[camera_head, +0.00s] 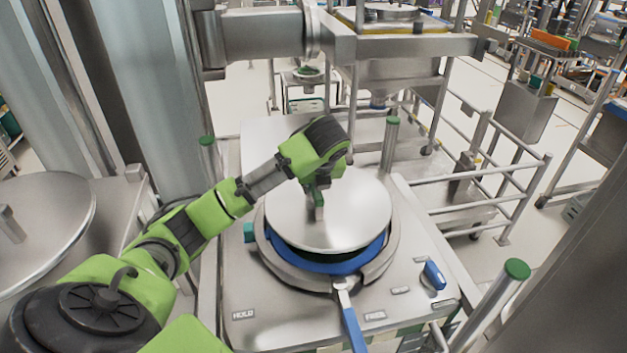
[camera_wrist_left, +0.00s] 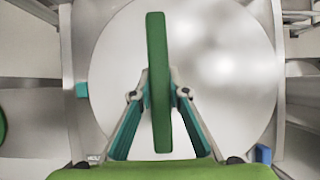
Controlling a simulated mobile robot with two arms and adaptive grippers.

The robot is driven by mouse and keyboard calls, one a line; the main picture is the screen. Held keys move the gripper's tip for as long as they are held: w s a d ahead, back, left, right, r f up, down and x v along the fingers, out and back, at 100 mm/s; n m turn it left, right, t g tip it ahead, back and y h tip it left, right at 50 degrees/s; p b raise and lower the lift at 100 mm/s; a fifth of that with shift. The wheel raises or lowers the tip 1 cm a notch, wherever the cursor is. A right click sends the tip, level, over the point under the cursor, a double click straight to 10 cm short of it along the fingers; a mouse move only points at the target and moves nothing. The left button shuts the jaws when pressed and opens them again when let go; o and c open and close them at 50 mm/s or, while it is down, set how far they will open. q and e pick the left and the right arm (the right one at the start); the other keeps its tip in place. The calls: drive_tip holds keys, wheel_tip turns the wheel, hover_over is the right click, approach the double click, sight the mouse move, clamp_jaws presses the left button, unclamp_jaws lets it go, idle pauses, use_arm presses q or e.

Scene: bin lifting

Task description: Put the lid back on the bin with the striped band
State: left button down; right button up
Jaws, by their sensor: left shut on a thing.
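My left gripper (camera_head: 317,190) is shut on the handle of a round metal lid (camera_head: 362,212), over the bin at the centre of the head view. In the left wrist view, the fingers (camera_wrist_left: 160,90) close around a green upright handle bar (camera_wrist_left: 158,45), and the lid (camera_wrist_left: 225,70) fills the background. The bin's blue band (camera_head: 335,266) shows below the lid's front edge. A dark gap lies between lid and band at the front; contact at the back is hidden. No stripes can be made out. My right gripper is not in view.
The bin sits in a metal ring clamp (camera_head: 385,268) with a blue-handled lever (camera_head: 353,328) at the front. Green-capped posts (camera_head: 391,140) stand around the platform. Another round lid (camera_head: 45,225) is at left. Metal rails (camera_head: 490,185) stand at right.

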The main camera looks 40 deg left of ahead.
sight(313, 207)
use_arm(q)
drive_tip(key=shift+f, duration=1.65)
drive_tip(key=shift+w+f, duration=0.1)
drive_tip(key=shift+f, duration=1.75)
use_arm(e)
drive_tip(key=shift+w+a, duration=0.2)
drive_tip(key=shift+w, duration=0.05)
use_arm(q)
drive_tip(key=shift+f, duration=0.1)
drive_tip(key=c, duration=1.9)
unclamp_jaws()
drive_tip(key=shift+d, duration=0.1)
drive_tip(key=shift+s, duration=0.25)
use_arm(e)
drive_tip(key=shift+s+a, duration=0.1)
